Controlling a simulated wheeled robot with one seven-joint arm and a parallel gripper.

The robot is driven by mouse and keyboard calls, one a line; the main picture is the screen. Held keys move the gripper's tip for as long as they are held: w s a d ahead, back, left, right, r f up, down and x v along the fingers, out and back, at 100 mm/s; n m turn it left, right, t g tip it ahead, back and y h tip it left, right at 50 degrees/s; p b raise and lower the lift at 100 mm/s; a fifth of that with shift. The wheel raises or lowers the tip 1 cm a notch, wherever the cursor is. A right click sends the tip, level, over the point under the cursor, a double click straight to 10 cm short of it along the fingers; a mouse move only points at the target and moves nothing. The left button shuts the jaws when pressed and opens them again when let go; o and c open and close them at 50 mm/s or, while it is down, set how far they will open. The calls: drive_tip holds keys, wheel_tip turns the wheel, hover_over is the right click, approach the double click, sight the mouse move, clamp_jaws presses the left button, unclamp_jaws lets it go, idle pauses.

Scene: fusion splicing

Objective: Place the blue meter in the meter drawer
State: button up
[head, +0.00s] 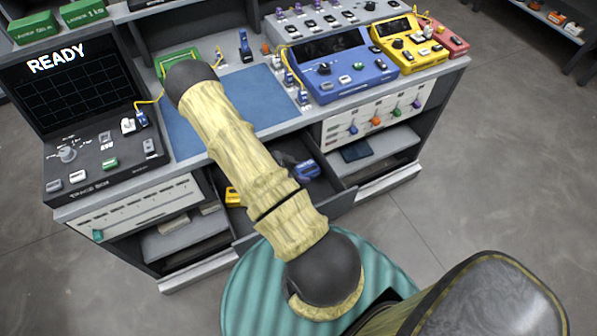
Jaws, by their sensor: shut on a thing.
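The blue meter (308,170) is small and shows just right of my arm, over or inside the open meter drawer (343,204) below the bench top. I cannot tell whether it touches the drawer floor. My gripper (291,161) is a dark shape at the meter's left, mostly hidden behind my arm. It is shut on the blue meter. A small yellow meter (233,197) lies in the same drawer on the left side of my arm. The middle of the drawer is hidden by my arm.
A black trace box (75,90) reading READY stands at the left of the bench. A blue mat (270,90) lies in the middle. Large blue (345,75) and yellow (408,45) instruments stand at the right. Open shelves flank the drawer.

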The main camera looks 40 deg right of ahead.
drive_tip(key=shift+f, duration=0.15)
drive_tip(key=o, duration=1.1)
drive_tip(key=shift+o, duration=0.2)
drive_tip(key=shift+r, duration=0.2)
drive_tip(key=p+v, duration=0.1)
drive_tip(key=v, duration=1.1)
drive_tip(key=shift+s, duration=0.1)
